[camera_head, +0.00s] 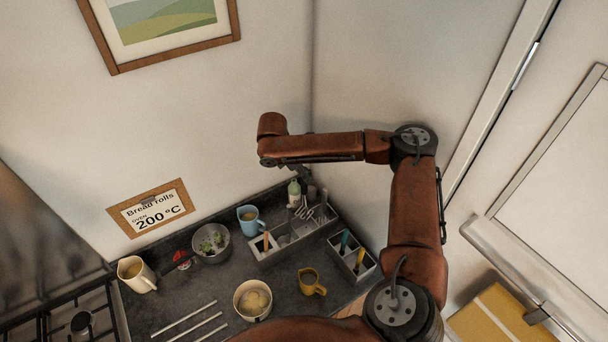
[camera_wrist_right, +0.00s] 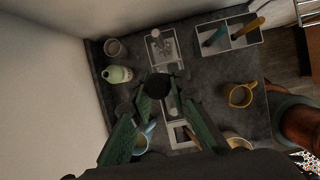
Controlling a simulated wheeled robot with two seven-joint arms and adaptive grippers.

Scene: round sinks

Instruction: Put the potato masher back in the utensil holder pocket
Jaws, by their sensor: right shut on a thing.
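The grey utensil holder (camera_head: 297,239) stands on the dark counter near the corner, with several pockets. It also shows in the wrist view (camera_wrist_right: 178,138), partly hidden by my gripper. Whisk-like wire tools (camera_head: 318,212) show at its back right end. My right gripper (camera_wrist_right: 160,98) is above the holder, its green fingers closed around a dark, round-ended handle (camera_wrist_right: 157,84), seen end on. This looks like the potato masher; its lower part is hidden, so I cannot tell whether it is inside a pocket. In the head view the right gripper (camera_head: 302,173) is small and dark. My left gripper is not in view.
A second grey holder (camera_head: 345,268) with teal and yellow handles stands to the right. A bottle (camera_head: 294,193) is close behind the main holder. Walls meet behind.

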